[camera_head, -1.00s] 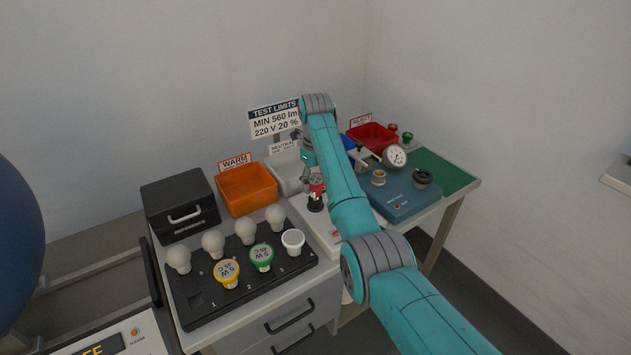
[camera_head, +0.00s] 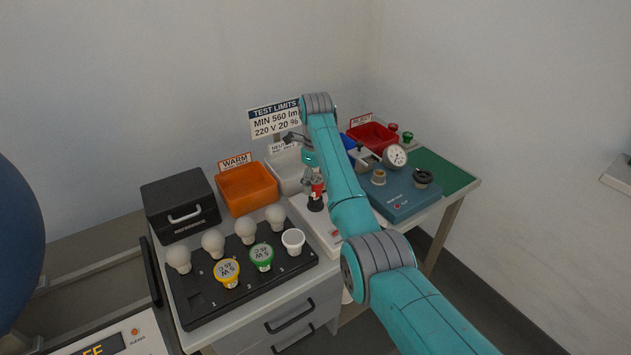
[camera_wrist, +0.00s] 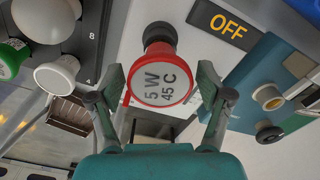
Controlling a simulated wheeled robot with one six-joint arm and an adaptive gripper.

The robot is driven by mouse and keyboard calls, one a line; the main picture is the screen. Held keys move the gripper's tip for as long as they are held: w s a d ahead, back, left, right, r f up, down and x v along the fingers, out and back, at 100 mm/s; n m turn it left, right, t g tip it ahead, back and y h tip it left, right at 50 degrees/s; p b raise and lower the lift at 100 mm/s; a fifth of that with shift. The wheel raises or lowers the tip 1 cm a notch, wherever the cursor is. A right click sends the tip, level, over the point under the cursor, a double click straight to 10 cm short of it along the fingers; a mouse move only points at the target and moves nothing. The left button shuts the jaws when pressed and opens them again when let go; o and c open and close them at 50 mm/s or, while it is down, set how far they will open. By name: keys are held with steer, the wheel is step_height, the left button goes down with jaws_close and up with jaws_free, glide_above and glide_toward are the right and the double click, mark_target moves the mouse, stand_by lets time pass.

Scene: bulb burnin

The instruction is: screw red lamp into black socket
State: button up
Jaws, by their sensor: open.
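The red lamp (camera_wrist: 160,78), with a grey face marked 5 W 45 C, lies between the two spread fingers of my gripper (camera_wrist: 161,73) in the wrist view. There are gaps between the lamp and the fingertips. The black socket (camera_wrist: 158,33) shows just beyond the lamp. In the head view, the red lamp (camera_head: 318,188) stands on the black socket (camera_head: 315,203), roughly upright, partly hidden by my gripper. How deep its thread sits in the socket is hidden.
The socket's white unit shows an OFF display (camera_wrist: 228,27). A black tray (camera_head: 210,307) with several bulbs stands at the left front. An orange bin (camera_head: 249,205), a red bin (camera_head: 352,136) and a blue gauge device (camera_head: 402,202) are nearby.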

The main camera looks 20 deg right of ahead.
steer(key=n, duration=0.9)
steer(key=shift+n, duration=0.4)
steer(key=n, duration=0.9)
steer(key=shift+n, duration=0.3)
